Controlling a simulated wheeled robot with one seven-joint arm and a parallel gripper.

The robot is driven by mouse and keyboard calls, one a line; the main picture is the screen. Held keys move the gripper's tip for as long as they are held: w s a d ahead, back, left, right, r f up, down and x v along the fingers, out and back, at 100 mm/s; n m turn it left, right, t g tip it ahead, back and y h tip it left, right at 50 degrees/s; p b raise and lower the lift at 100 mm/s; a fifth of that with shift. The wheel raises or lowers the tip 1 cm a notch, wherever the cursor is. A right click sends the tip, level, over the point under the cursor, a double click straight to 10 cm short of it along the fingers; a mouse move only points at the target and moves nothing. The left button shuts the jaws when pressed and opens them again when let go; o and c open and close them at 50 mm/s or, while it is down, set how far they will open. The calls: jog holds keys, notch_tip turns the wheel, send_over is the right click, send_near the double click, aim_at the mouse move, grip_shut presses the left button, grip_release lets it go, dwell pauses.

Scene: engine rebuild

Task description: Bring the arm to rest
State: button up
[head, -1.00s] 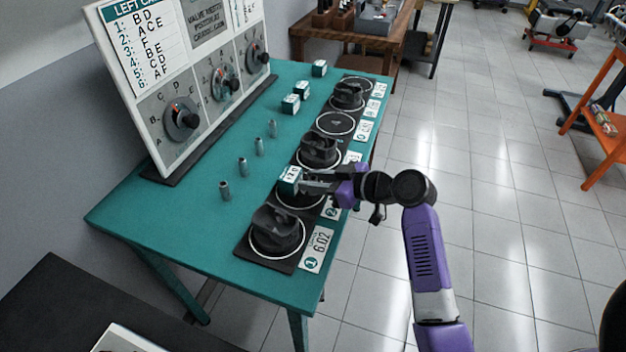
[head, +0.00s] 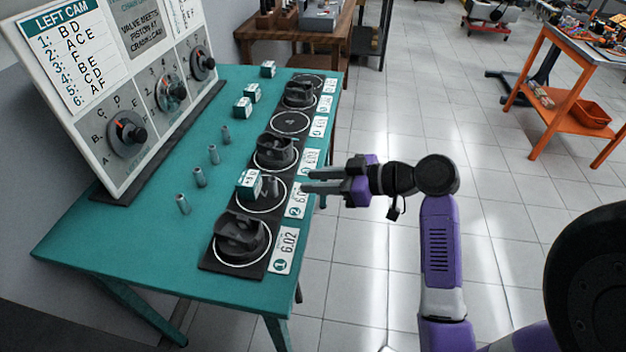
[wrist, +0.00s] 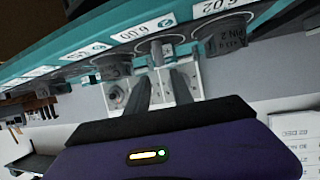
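My gripper (head: 304,181) is off the right edge of the teal table (head: 130,235) in the head view, pointing left toward the row of circles. Its two fingers are apart with nothing between them. The fingers also show apart and empty in the wrist view (wrist: 160,80). A small teal-and-white box (head: 249,184) stands in the second circle from the near end, a short gap left of my fingertips. My purple arm (head: 440,245) is bent beside the table, over the floor.
Dark parts sit in other circles, including the nearest (head: 240,235) and the third (head: 275,150). Several metal pins (head: 199,177) and more boxes (head: 243,106) stand on the table by the dial board (head: 125,95). An orange cart (head: 565,105) stands right; the floor between is clear.

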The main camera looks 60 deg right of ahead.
dwell(0.4)
jog(key=d+r+m+h, duration=0.2)
jog(key=d+m+h, duration=0.5)
jog(key=d, duration=0.1)
jog(key=s+a+f+n+y, duration=0.1)
jog(key=s+a, duration=0.5)
jog(key=a, duration=0.4)
jog(key=s+a+f+n+t+y, duration=0.1)
jog(key=s+a+n+y, duration=0.1)
jog(key=s+a, duration=0.5)
jog(key=s+a+f+n+y, duration=0.1)
jog(key=s+a, duration=0.6)
jog(key=a, duration=0.8)
jog(key=shift+s+f+n+y, duration=0.25)
jog(key=shift+f+n+y, duration=0.2)
jog(key=shift+n, duration=0.15)
